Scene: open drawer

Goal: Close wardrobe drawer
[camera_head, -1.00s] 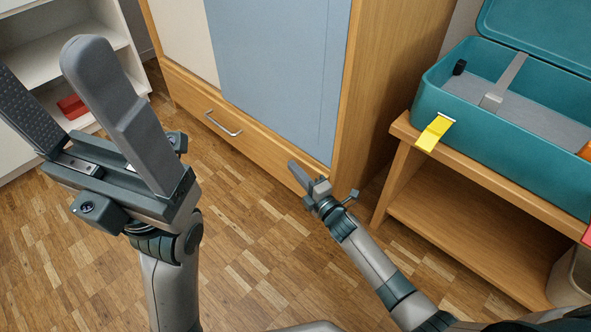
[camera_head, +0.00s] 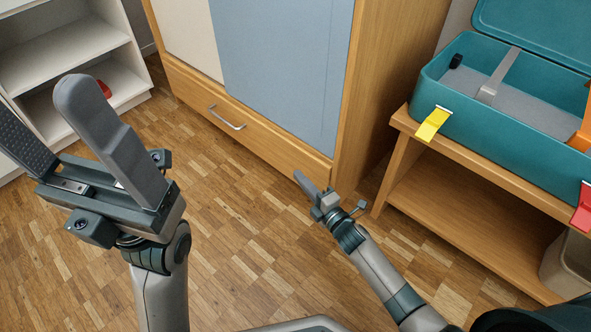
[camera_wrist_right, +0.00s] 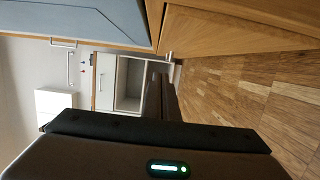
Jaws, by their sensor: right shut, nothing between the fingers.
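The wardrobe drawer (camera_head: 268,140) is the wide wooden front at the bottom of the wardrobe, with a metal bar handle (camera_head: 226,118). Its front looks about flush with the wardrobe, with no gap or interior showing. My right gripper (camera_head: 301,178) is shut and empty, its tip overlapping the drawer's lower edge near the right corner; contact cannot be told. In the right wrist view the wooden drawer front (camera_wrist_right: 230,32) shows turned sideways, above the floor. My left gripper (camera_head: 65,130) is open and empty, raised in the left foreground, away from the drawer.
A wooden bench (camera_head: 480,165) with an open teal case (camera_head: 500,130) stands right of the wardrobe (camera_head: 385,90), near my right arm. A white shelf unit (camera_head: 70,50) stands at the back left. The parquet floor (camera_head: 240,215) before the drawer is clear.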

